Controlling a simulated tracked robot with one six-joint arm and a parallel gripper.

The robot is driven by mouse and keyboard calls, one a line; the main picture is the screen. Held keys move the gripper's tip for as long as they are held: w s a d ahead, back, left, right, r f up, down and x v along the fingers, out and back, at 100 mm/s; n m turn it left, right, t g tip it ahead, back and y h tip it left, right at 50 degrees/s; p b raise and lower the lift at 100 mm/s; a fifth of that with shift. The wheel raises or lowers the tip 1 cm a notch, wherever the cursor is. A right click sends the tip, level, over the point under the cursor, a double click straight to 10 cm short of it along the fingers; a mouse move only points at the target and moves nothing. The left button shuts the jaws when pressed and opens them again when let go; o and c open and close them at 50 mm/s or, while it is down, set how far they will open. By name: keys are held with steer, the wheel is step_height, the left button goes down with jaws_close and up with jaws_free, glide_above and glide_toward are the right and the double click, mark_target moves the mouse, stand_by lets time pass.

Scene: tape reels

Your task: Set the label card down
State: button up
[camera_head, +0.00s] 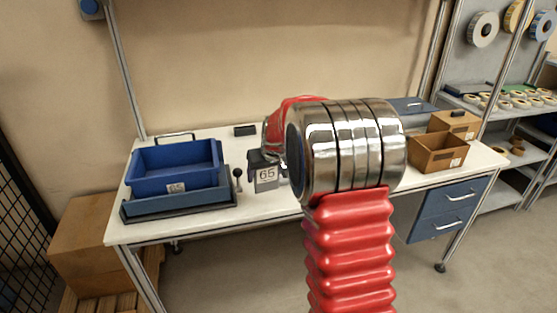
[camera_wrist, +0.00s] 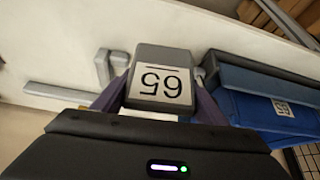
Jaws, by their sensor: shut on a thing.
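The label card (camera_head: 266,183) is a grey block with a white label marked 65. It stands out over the white table, just right of the blue bin. In the wrist view the card (camera_wrist: 161,56) shows upside down between two purple fingers. My gripper (camera_wrist: 158,98) is shut on it, one finger at each side. In the head view my gripper (camera_head: 265,157) is partly hidden behind my arm. I cannot tell whether the card touches the table. A blue bin (camera_head: 172,157) with its own 65 label sits in a darker blue tray (camera_head: 180,208) at left.
The white table (camera_head: 262,212) has clear room in front of the card. A black-knobbed lever (camera_head: 238,175) stands between tray and card. A small black block (camera_head: 245,130) lies behind. Brown boxes (camera_head: 424,158) stand at right. My arm hides the table's middle.

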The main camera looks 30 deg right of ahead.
steer(key=s+a+f, duration=0.2)
steer(key=s+a, duration=0.1)
steer(key=a, duration=0.3)
steer(key=s+a+f+n, duration=0.1)
steer(key=s+a+f, duration=0.1)
steer(key=a, duration=0.5)
steer(key=s+a+f+y, duration=0.1)
steer(key=s+a+f, duration=0.2)
steer(key=s+a, duration=0.2)
steer(key=shift+a+n, duration=0.4)
steer(key=shift+a, duration=0.8)
